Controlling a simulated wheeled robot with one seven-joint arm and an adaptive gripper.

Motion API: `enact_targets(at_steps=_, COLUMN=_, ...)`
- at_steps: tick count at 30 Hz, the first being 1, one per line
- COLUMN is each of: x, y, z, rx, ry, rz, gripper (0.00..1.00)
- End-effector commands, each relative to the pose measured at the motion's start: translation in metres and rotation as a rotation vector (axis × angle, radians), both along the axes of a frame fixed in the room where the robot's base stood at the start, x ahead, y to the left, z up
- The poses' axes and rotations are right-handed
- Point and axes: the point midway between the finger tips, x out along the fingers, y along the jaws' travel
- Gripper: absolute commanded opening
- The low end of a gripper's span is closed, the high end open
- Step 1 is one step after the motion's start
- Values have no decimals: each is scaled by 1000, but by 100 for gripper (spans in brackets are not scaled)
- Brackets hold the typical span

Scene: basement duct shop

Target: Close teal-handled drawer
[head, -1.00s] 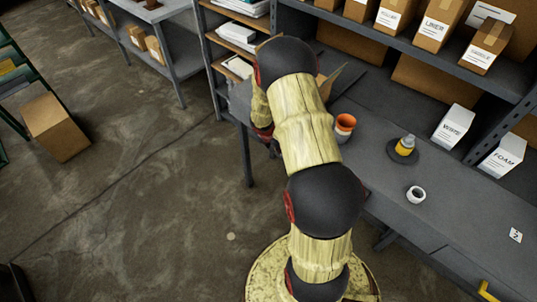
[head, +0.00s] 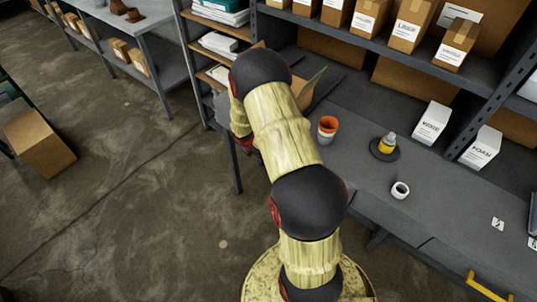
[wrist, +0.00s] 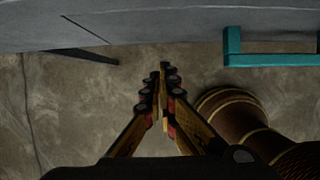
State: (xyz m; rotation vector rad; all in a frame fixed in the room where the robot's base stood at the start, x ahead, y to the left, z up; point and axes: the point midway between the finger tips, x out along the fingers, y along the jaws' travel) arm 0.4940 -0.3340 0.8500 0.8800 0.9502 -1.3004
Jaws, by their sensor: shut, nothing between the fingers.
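A teal handle (wrist: 272,60) shows at the upper right of the wrist view, a bar joined by a post to a grey front. The drawer it belongs to cannot be told apart from the bench edge there, and how far it stands out is not clear. The teal handle does not show in the head view, where my arm covers part of the bench front. My gripper (wrist: 164,72) is shut and empty, its fingertips left of the handle and apart from it. In the head view my gripper is mostly hidden behind the arm.
The grey workbench (head: 360,184) holds an orange-rimmed pot (head: 327,130), a yellow bottle (head: 387,145) and a white ring (head: 400,190). A yellow handle (head: 489,288) is at the lower right. A cardboard box (head: 38,140) stands at left. Concrete floor (head: 130,210) is open left of my arm.

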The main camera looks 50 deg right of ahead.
Motion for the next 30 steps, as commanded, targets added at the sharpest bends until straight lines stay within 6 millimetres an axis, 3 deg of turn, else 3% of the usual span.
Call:
enact_targets(at_steps=6, x=0, y=19, z=48, rx=-1, ry=-2, rz=1, gripper=0)
enact_targets(at_steps=13, x=-2, y=33, z=81, rx=0, ry=0, rz=0, gripper=0)
enact_targets(at_steps=19, x=-3, y=38, z=92, rx=1, ry=2, rz=-2, gripper=0)
enact_targets(at_steps=30, x=-5, y=38, z=93, rx=1, ry=-21, rz=-80, gripper=0)
